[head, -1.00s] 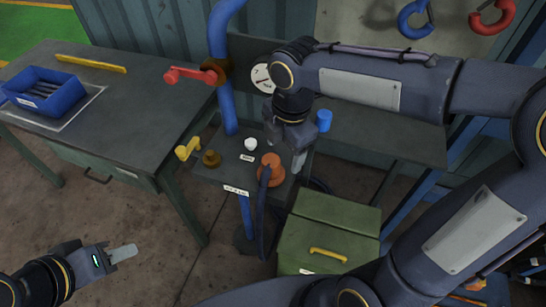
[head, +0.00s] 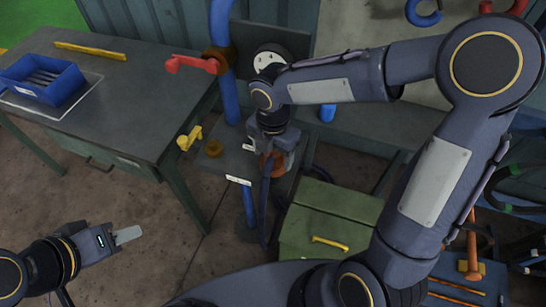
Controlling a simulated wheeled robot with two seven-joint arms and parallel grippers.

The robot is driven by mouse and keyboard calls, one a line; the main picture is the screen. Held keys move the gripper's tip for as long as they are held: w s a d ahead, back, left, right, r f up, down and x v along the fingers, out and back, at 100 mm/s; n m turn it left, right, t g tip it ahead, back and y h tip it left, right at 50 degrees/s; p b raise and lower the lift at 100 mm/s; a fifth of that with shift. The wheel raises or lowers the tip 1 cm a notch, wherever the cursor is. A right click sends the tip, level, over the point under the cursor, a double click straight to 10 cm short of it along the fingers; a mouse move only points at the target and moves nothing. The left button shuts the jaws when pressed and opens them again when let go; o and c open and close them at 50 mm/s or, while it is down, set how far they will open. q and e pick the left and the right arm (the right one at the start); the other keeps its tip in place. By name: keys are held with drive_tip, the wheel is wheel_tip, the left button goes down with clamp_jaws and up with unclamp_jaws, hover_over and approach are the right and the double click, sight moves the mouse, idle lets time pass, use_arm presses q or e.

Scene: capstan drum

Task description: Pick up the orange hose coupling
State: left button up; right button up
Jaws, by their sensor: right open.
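The orange hose coupling (head: 279,167) is on the small grey stand beside the blue pipe, with a dark hose (head: 265,200) hanging from it over the front edge. My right gripper (head: 273,154) is open, pointing down at the coupling, and covers most of it. I cannot tell whether the fingers touch it. My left gripper (head: 128,236) is low at the left, over the floor and away from the stand. Its fingers show nearly edge-on, so its opening is unclear.
A blue pipe (head: 221,50) with a red-handled valve (head: 192,64) rises behind the stand. A yellow handle (head: 189,138) and a brass fitting (head: 214,148) are left of the coupling. A green box (head: 325,220) stands at the right. A workbench (head: 130,100) with a blue bin (head: 42,80) is at left.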

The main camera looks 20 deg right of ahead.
drive_tip(key=c, duration=1.4)
drive_tip(key=shift+r, duration=0.35)
drive_tip(key=shift+c, duration=0.2)
wheel_tip(320, 180, up, 2)
drive_tip(key=shift+r, duration=0.1)
drive_tip(key=s+a+r+b, duration=0.1)
drive_tip(key=s+a+r, duration=0.2)
drive_tip(key=s+r, duration=0.7)
drive_tip(key=s, duration=0.3)
drive_tip(key=shift+s+b, duration=0.35)
drive_tip(key=shift+s, duration=0.05)
drive_tip(key=shift+r, duration=0.1)
